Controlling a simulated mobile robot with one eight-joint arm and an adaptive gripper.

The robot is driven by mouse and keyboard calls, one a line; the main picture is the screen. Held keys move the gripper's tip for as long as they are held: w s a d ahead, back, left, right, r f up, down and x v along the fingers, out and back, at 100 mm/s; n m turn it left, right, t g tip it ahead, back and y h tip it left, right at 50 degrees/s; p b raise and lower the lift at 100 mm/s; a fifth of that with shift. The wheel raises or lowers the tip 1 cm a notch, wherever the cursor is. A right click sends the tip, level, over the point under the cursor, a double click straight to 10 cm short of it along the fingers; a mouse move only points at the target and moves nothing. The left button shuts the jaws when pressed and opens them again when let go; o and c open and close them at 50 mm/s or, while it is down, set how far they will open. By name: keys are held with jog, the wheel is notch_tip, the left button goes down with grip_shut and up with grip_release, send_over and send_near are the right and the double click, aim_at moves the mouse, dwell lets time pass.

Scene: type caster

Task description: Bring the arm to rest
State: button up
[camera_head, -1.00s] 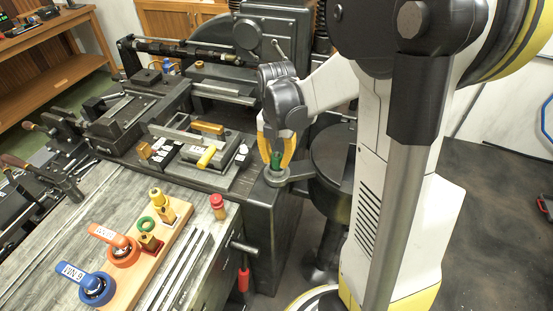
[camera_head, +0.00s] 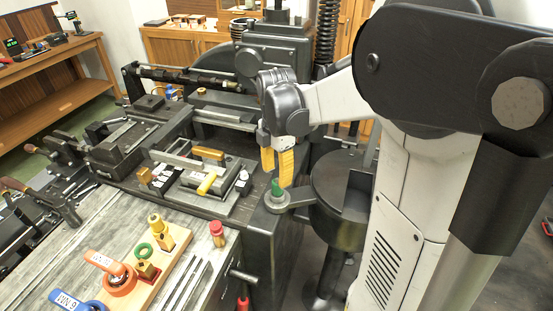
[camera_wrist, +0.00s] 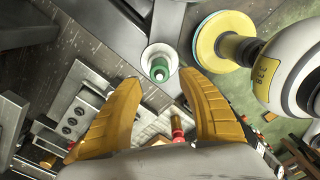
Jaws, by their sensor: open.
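My gripper (camera_head: 278,166) has two yellow fingers and is open and empty. In the head view it hangs just above a green piece (camera_head: 276,187), which stands upright in a round grey holder (camera_head: 277,203) at the machine's edge. In the wrist view the green piece (camera_wrist: 160,70) sits in its pale ring beyond the spread fingertips, with nothing between the fingers touching it. My pale arm reaches in from the right.
A wooden tray (camera_head: 168,253) with a yellow piece, a green ring and orange and blue handles lies on the bench at lower left. A red-topped piece (camera_head: 217,232) stands beside it. A dark round drum (camera_head: 340,190) is right of the holder.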

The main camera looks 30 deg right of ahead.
notch_tip(320, 180, up, 7)
jog(key=s+a+m+t, duration=0.7)
jog(key=s+a+m, duration=0.3)
jog(key=m, duration=0.8)
jog(key=a, duration=0.3)
jog(key=shift+s+f, duration=0.2)
jog(key=shift+s, duration=0.2)
jog(key=shift+a, duration=0.2)
